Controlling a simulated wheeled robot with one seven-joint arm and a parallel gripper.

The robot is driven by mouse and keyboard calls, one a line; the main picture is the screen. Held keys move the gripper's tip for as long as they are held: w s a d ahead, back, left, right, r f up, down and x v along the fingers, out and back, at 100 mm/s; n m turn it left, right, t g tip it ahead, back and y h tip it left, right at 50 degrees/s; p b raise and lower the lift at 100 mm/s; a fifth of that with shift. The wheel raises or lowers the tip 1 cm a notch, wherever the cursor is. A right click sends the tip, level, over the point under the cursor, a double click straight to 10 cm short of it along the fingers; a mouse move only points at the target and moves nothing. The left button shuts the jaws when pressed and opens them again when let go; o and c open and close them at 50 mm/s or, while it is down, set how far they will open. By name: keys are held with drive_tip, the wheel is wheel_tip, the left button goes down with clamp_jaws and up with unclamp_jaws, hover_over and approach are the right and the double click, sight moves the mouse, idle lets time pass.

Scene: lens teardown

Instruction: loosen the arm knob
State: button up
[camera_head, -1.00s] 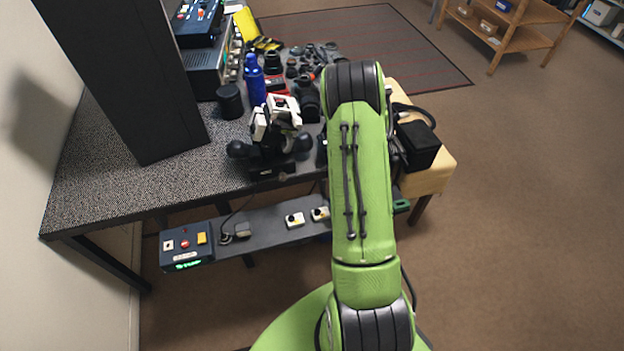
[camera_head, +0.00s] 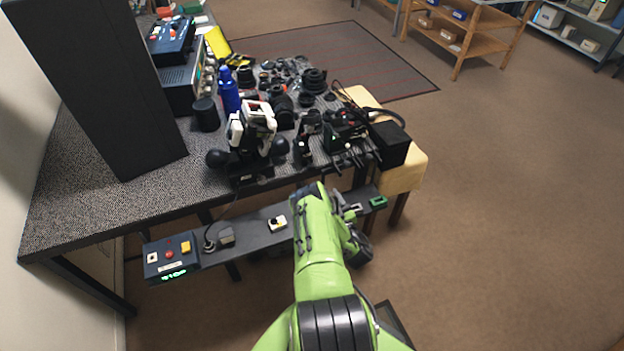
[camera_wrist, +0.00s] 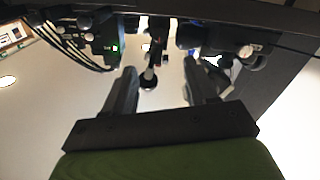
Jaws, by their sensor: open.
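My gripper (camera_wrist: 160,68) is open and empty in the wrist view, its two dark fingers well apart. Beyond and between them is a small black part with a round knob-like end (camera_wrist: 148,77), apart from the fingers. It seems to be the small black stand (camera_head: 302,150) at the table's front edge. To its left stands a black holder with a white device (camera_head: 252,128) and round black knobs on both sides, the left one (camera_head: 217,158) and the right one (camera_head: 280,147). I cannot tell for sure which is the arm knob.
The grey table (camera_head: 95,205) carries a blue bottle (camera_head: 229,92), a black cylinder (camera_head: 206,114), several lens parts and a wired black unit (camera_head: 345,133). A shelf with a button box (camera_head: 170,258) runs below the front edge. Floor on the right is clear.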

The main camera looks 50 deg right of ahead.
sight(312, 169)
drive_tip(key=b+x, duration=1)
drive_tip(key=x, duration=0.3)
drive_tip(key=shift+b, duration=0.4)
drive_tip(key=c, duration=1.1)
